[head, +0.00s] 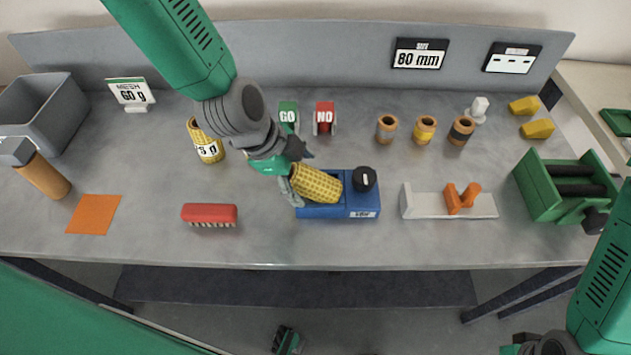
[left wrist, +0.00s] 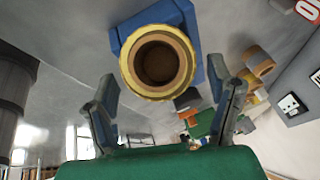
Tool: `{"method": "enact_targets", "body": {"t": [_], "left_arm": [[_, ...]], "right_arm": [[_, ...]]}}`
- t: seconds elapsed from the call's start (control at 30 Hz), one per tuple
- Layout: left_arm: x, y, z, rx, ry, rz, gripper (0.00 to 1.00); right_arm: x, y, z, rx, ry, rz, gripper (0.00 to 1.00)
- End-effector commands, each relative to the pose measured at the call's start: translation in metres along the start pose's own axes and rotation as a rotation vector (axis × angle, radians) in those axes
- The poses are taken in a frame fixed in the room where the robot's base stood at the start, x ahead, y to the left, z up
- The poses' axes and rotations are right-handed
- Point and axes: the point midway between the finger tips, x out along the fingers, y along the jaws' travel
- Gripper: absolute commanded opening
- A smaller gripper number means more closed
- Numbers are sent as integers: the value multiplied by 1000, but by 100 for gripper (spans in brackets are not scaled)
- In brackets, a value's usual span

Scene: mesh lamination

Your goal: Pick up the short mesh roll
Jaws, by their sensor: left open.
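A yellow mesh roll (head: 318,186) lies tilted on a blue stand (head: 338,211) marked with a label, with a black knob at its right. My left gripper (head: 297,178) is open at the left end of this roll. In the left wrist view, the roll's round hollow end (left wrist: 157,62) faces me, just ahead of and between my two spread fingers (left wrist: 165,100). I cannot tell whether a finger touches it. Another yellow roll (head: 205,141) with a white label stands upright behind. My right forearm shows at the lower right, but its fingers are out of view.
A red brush (head: 209,214) and an orange sheet (head: 94,213) lie left. GO (head: 288,114) and NO (head: 324,118) markers and several small rolls stand behind. A white holder with orange clips (head: 450,203) and a green roller device (head: 568,186) are at the right.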

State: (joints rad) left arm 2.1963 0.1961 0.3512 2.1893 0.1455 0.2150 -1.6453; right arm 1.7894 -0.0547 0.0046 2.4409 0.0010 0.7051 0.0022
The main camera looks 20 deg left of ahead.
Motion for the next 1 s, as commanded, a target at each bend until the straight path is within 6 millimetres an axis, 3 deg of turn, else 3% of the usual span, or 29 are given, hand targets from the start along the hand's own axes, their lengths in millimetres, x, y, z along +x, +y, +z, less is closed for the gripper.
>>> {"method": "enact_targets", "body": {"t": [0.2,0.47,0.63,0.7,1.0], "left_arm": [[27,-2,0,-1,0,1,74],[28,-2,0,1,0,-1,74],[28,-2,0,0,0,-1,15],[28,-2,0,0,0,-2,2],[25,-4,-1,1,0,-3,2]], "right_arm": [[0,0,0,0,0,0,40],[0,0,0,0,0,0,40],[0,0,0,0,0,0,40],[0,0,0,0,0,0,40],[-1,0,0,0,0,0,40]]}}
